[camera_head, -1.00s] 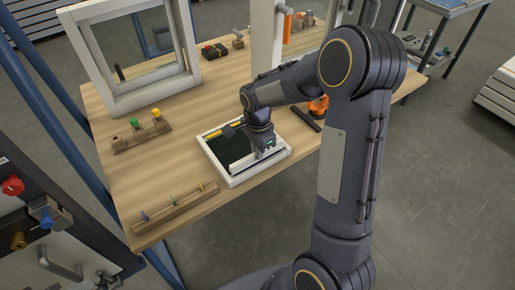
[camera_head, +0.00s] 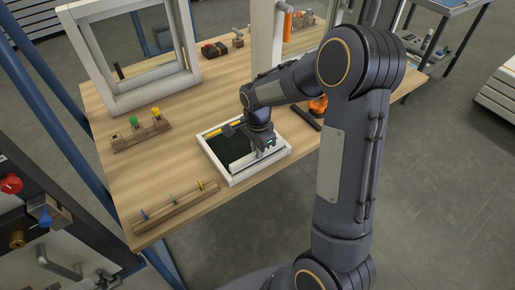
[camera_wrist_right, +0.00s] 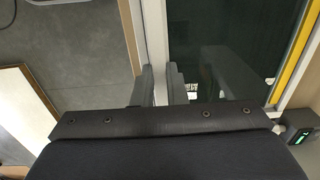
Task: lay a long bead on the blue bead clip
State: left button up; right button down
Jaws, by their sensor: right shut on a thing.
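The blue bead clip (camera_head: 144,215) stands at the near left end of a low wooden rack on the table, with green and yellow clips farther along. My right gripper (camera_head: 264,153) is low at the near right side of a small white frame (camera_head: 234,181) with a dark pane, well right of the blue clip. In the right wrist view its fingers (camera_wrist_right: 160,88) are closed about a long white strip (camera_wrist_right: 156,45), which looks like a bead along the frame edge. I cannot tell whether the strip is clear of the frame. My left gripper is out of view.
A second wooden rack (camera_head: 140,136) with green and yellow tops stands behind the bead rack. A large upright white window frame (camera_head: 128,102) is at the back left. Yellow strips (camera_wrist_right: 294,62) lie along the small frame's far side. Bare tabletop lies between rack and frame.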

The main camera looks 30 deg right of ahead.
jog(key=shift+f, duration=0.35)
jog(key=c, duration=1.4)
grip_release()
notch_tip(320, 180, up, 8)
jog(key=shift+f+b, duration=0.2)
jog(key=shift+b, duration=0.1)
jog(key=shift+r, duration=0.1)
